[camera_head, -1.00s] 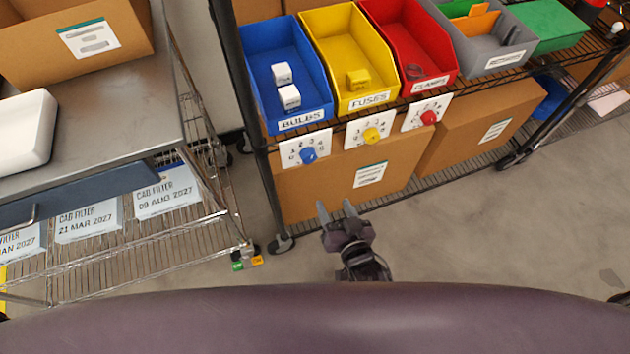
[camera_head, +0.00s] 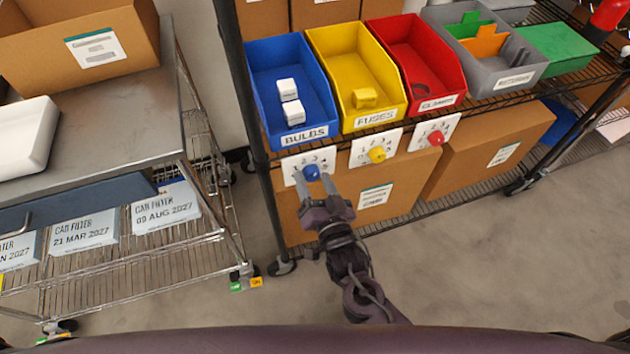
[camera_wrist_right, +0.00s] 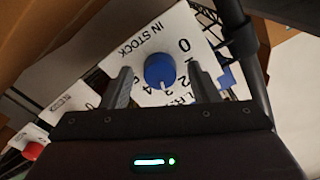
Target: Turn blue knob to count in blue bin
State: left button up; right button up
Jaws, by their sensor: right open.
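The blue knob (camera_head: 311,173) sits on a white numbered dial card under the blue bin (camera_head: 266,68). Two white boxes (camera_head: 291,101) lie in that bin, which is labelled BULBS. My right gripper (camera_head: 315,186) is open in front of the blue knob. In the right wrist view the knob (camera_wrist_right: 160,71) shows between my two open fingers (camera_wrist_right: 160,88), with no visible contact. The card there reads IN STOCK with digits around the knob, and the knob's white mark points down near the 2 and 3. My left gripper is not in view.
The yellow knob (camera_head: 377,154) and red knob (camera_head: 436,138) sit to the right on similar cards, under the yellow bin (camera_head: 329,47) and red bin (camera_head: 402,45). Cardboard boxes (camera_head: 410,180) stand below. A black shelf post (camera_head: 243,100) is close on the left.

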jog(key=c, duration=1)
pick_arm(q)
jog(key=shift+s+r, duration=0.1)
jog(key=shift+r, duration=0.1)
pick_arm(e)
jog(key=shift+r, duration=0.1)
jog(key=shift+n+p, duration=0.4)
jog(key=shift+n, duration=0.1)
jog(key=shift+n+p, duration=0.45)
jog(key=shift+n, duration=0.15)
jog(key=shift+n+p, duration=0.65)
jog(key=shift+n, duration=0.55)
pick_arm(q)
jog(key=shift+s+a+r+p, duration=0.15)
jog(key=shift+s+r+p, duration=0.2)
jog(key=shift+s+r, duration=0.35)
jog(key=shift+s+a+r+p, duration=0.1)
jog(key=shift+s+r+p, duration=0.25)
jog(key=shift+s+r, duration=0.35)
pick_arm(e)
jog(key=shift+n, duration=1.6)
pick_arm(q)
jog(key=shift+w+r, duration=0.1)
